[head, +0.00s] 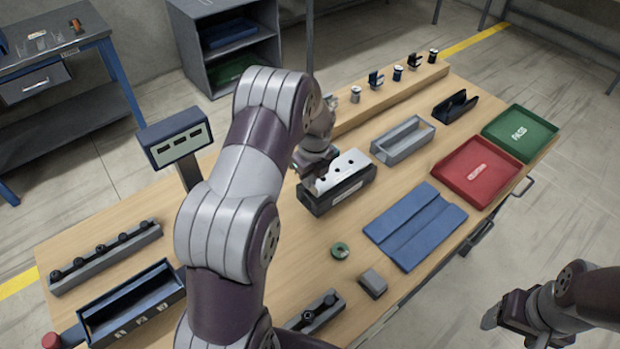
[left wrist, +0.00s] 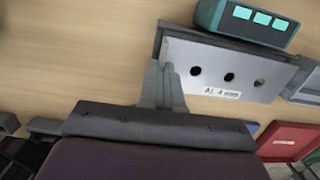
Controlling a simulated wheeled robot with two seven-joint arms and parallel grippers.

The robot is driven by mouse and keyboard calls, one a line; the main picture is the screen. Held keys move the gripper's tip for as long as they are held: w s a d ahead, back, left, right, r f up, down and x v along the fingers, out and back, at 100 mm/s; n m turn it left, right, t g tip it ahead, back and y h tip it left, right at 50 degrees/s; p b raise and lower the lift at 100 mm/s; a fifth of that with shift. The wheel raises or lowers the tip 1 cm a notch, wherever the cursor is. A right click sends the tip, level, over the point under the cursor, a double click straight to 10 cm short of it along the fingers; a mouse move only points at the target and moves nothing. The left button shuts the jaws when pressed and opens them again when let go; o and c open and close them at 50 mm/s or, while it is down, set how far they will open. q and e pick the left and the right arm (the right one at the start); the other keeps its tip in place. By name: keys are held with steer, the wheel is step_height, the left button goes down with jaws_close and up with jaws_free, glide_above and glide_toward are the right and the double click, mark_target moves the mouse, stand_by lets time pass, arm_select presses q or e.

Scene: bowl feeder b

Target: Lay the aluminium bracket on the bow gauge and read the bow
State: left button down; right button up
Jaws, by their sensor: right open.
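The aluminium bracket (head: 345,166) is a pale plate with a row of dark round holes, lying on or just above the dark bow gauge (head: 338,196). I cannot tell from the head view whether it rests fully on it. My left gripper (head: 316,172) is at the bracket's left end. In the left wrist view its fingers (left wrist: 162,84) are close together at the end of the bracket (left wrist: 222,71), which bears a white label. My right gripper (head: 490,318) is open and empty at the lower right, off the table.
A grey display (head: 181,141) stands left of the gauge. A grey tray (head: 402,139), red tray (head: 477,171), green PASS tray (head: 519,132) and blue mat (head: 415,226) lie to the right. A green ring (head: 340,251) and grey block (head: 373,283) lie in front.

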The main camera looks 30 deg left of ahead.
arm_select(q)
steer(key=shift+w+f, duration=0.1)
steer(key=shift+f, duration=0.45)
steer(key=shift+w+f, duration=0.15)
steer(key=shift+f, duration=0.1)
steer(key=shift+f, duration=0.15)
steer(key=shift+f, duration=0.45)
steer(key=c, duration=1.3)
jaws_free()
steer(key=shift+c, duration=0.2)
steer(key=shift+r, duration=0.1)
